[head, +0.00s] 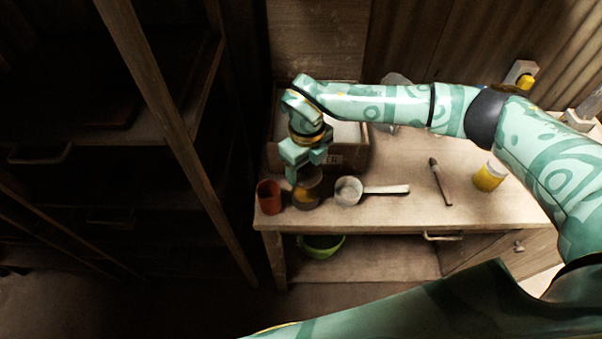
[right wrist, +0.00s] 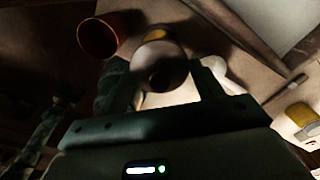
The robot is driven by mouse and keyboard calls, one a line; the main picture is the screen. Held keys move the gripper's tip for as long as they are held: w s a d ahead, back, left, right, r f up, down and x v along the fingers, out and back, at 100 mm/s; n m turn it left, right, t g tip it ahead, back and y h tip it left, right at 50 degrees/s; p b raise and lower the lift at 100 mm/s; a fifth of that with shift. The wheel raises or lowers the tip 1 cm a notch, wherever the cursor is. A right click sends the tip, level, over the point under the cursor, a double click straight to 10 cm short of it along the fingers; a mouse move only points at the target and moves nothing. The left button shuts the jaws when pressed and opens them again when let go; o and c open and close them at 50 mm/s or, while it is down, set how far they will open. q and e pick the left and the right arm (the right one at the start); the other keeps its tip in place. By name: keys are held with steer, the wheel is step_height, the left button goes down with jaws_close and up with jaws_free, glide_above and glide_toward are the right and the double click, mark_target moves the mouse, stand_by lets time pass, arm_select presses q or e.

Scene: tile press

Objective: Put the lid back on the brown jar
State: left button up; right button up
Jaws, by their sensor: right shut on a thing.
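The brown jar (head: 307,190) with a yellow band stands near the table's front left corner. In the right wrist view its yellow band (right wrist: 154,33) shows behind the round lid. My right gripper (head: 305,169) is directly over the jar, pointing down, with its fingers at the jar's top. In the wrist view the gripper (right wrist: 166,88) is shut on the lid (right wrist: 165,62), a round greyish-brown piece with a dark middle. The lid lines up over the jar's mouth; whether it touches the rim I cannot tell. My left gripper is not in view.
A red cup (head: 268,197) stands close left of the jar, also in the wrist view (right wrist: 104,37). A white saucepan (head: 348,191) is close on the right. A wooden box (head: 352,157) stands behind.

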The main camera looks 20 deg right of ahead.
steer(key=shift+f, duration=0.2)
steer(key=shift+d+f+b, duration=0.1)
steer(key=shift+f+b, duration=0.2)
steer(key=shift+b, duration=0.1)
step_height(320, 180, down, 4)
steer(key=b, duration=0.3)
steer(key=shift+r, duration=0.25)
steer(key=shift+f+b, duration=0.4)
steer(key=shift+f, duration=0.55)
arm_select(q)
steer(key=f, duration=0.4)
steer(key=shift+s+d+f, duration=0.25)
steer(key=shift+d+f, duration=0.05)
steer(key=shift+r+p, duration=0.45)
arm_select(e)
steer(key=shift+r, duration=0.1)
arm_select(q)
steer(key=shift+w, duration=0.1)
arm_select(e)
steer(key=shift+f, duration=0.2)
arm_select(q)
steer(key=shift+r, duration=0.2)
